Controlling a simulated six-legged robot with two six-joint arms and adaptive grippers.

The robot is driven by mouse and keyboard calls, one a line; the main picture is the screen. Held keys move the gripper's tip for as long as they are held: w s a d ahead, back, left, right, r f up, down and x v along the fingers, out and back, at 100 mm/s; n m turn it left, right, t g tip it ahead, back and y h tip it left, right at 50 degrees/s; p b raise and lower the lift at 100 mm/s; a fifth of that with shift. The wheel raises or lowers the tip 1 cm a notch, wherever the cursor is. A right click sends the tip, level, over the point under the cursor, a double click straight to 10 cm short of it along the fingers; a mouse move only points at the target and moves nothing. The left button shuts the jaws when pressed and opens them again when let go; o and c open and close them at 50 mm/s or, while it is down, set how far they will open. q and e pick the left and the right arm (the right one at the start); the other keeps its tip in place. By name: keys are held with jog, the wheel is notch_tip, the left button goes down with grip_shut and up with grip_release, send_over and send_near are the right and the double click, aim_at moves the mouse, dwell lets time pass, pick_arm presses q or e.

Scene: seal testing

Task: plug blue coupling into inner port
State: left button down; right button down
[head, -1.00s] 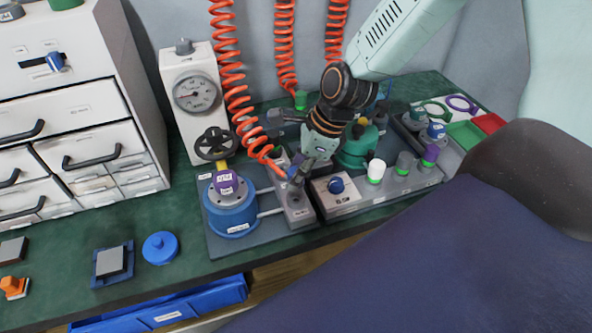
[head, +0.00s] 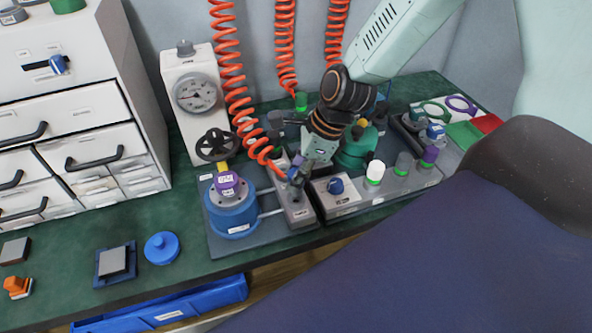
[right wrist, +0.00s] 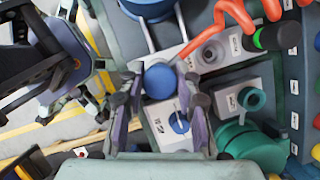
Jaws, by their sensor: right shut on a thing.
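My right gripper (head: 297,174) is over the grey port block (head: 297,212), which stands beside the blue vessel (head: 232,213). It is shut on the blue coupling (head: 292,175) at the end of an orange coiled hose. In the right wrist view the coupling shows as a round blue end (right wrist: 161,81) between the two fingers. A round grey port (right wrist: 210,54) on the block shows clear of the coupling, to its right. The coupling hides the part of the block under it, and I cannot tell whether it touches a port.
The blue-knob valve box (head: 337,187) stands close right of the port block. A green pump-like unit (head: 357,150) is behind it. The handwheel (head: 216,144) and gauge box (head: 192,97) are to the left. The front left bench holds a blue lid (head: 161,247).

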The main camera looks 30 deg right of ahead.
jog(key=shift+f+b, duration=1.1)
jog(key=shift+f, duration=0.35)
dwell(0.6)
jog(key=c, duration=0.9)
grip_release()
jog(key=shift+o, duration=0.2)
jog(key=shift+r, duration=0.1)
jog(key=shift+v, duration=1.95)
jog(key=v, duration=0.8)
